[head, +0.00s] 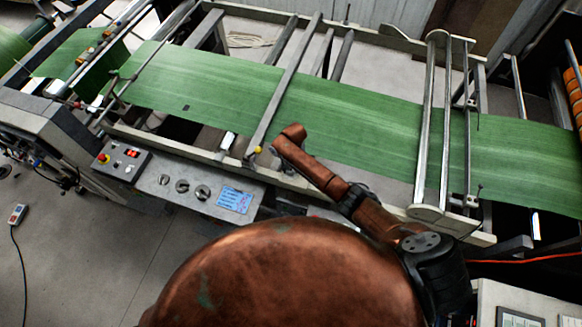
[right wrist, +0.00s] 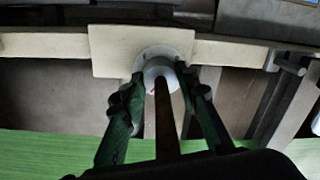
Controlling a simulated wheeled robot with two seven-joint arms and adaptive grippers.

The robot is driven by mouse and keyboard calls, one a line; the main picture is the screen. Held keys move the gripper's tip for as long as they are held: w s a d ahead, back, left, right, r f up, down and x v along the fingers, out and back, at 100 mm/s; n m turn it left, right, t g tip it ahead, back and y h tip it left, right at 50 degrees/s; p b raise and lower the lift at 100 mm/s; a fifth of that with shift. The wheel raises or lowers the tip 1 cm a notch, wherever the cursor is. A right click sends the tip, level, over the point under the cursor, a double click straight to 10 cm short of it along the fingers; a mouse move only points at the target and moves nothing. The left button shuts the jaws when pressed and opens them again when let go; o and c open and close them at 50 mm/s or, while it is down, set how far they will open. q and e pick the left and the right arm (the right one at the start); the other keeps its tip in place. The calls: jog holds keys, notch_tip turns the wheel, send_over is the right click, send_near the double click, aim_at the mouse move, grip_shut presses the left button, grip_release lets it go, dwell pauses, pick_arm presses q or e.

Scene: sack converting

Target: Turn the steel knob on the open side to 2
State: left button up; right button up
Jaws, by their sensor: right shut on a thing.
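In the right wrist view a pale round steel knob (right wrist: 158,66) stands out from a cream plate (right wrist: 110,48) on the machine's side rail. My right gripper (right wrist: 162,79) has its two green fingers on either side of this knob and is shut on it. A brown bar runs up the middle between the fingers and covers part of the knob. I cannot read any number or pointer on it. In the head view my right arm reaches across to the near rail; its hand and the knob are hard to make out there. My left gripper is not in view.
A green web (head: 350,120) runs across the machine between pale side rails. A control panel (head: 150,183) with several dials and a blue label (head: 235,200) is left of my arm. Metal crossbars (head: 285,85) and a roller frame (head: 445,120) stand above the web.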

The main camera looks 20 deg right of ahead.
jog(key=shift+m, duration=0.6)
jog(key=shift+w+r, duration=0.1)
jog(key=o, duration=1.2)
jog(key=shift+c, duration=0.2)
jog(key=r, duration=1.2)
jog(key=shift+d, duration=0.25)
jog(key=shift+f, duration=0.1)
